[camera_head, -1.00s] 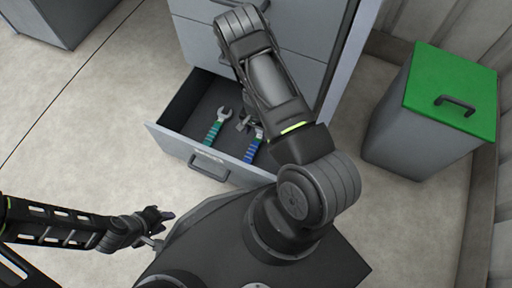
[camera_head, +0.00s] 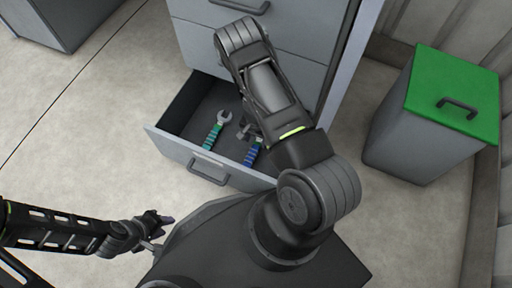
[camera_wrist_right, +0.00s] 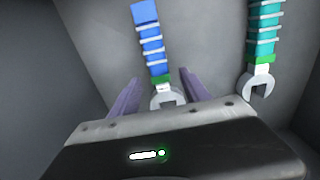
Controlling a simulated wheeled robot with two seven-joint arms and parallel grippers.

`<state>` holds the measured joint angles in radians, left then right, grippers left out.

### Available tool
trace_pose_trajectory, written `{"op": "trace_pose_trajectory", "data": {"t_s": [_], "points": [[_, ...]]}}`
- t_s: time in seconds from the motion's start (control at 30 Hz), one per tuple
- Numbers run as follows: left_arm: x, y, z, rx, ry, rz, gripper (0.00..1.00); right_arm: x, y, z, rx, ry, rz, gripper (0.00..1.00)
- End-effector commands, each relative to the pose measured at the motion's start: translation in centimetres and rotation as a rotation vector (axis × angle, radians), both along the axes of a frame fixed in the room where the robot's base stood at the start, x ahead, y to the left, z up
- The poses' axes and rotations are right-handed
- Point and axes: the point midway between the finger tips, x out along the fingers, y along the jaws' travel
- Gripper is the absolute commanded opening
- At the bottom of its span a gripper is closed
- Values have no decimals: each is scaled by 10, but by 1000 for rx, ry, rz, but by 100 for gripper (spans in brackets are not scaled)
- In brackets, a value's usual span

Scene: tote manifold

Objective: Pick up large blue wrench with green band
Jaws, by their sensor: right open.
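The blue wrench (camera_head: 251,155) lies in the open drawer; its head is hidden by my right arm in the head view. In the right wrist view, the blue wrench (camera_wrist_right: 151,45) shows a ribbed blue handle, a green band and a grey open-ended head. My right gripper (camera_wrist_right: 159,76) is open, with one purple-grey finger on each side of the wrench near the band and head. It also shows over the drawer in the head view (camera_head: 246,128), partly covered by the arm. I cannot tell whether the fingers touch it. My left gripper (camera_head: 157,218) is away from the drawer; its jaws are unclear.
A teal wrench (camera_head: 212,138) with a green band lies to the left of the blue one in the drawer (camera_head: 174,146). The drawer walls are close around. A grey bin with a green lid (camera_head: 450,92) stands at the right.

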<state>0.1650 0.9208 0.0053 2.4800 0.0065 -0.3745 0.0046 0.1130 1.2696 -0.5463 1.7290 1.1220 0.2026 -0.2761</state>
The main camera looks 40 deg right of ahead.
Motion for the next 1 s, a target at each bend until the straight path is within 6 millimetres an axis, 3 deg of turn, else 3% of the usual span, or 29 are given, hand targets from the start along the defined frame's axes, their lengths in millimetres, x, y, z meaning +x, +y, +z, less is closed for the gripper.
{"op": "trace_pose_trajectory", "data": {"t_s": [0.1,0.3,0.93,1.0], "points": [[2,0,-16,1,-4,3,34,-2,1,-24,0,4,1,55],[4,-1,-25,2,-10,6,34,-2,1,-44,0,1,0,55],[4,-1,-24,2,-11,5,34,-1,1,-44,0,1,1,55],[4,-1,-24,2,-11,5,34,-1,1,-44,0,1,1,49]]}}
